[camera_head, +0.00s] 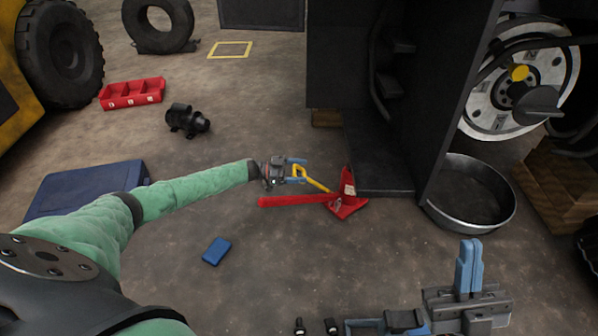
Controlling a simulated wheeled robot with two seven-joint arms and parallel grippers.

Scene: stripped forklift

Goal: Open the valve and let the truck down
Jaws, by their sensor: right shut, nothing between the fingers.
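A red floor jack (347,205) stands on the floor against the dark forklift body (335,60), with a red bar (290,201) running left from it. A yellow looped valve handle (318,184) rises from it to the left. My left gripper (300,171) is at the handle's upper end. Its blue fingers stand apart with the loop at or between them; whether they clamp it cannot be told. My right gripper (468,264) is at the lower right, shut and empty, well away from the jack. The jack's contact under the forklift is unclear.
A round metal pan (470,193) lies right of the forklift body, below a silver-rimmed wheel (500,82). A blue box (217,251) lies on the floor, front left of the jack. A black motor-like part (186,121) and a red bin (132,93) lie further back.

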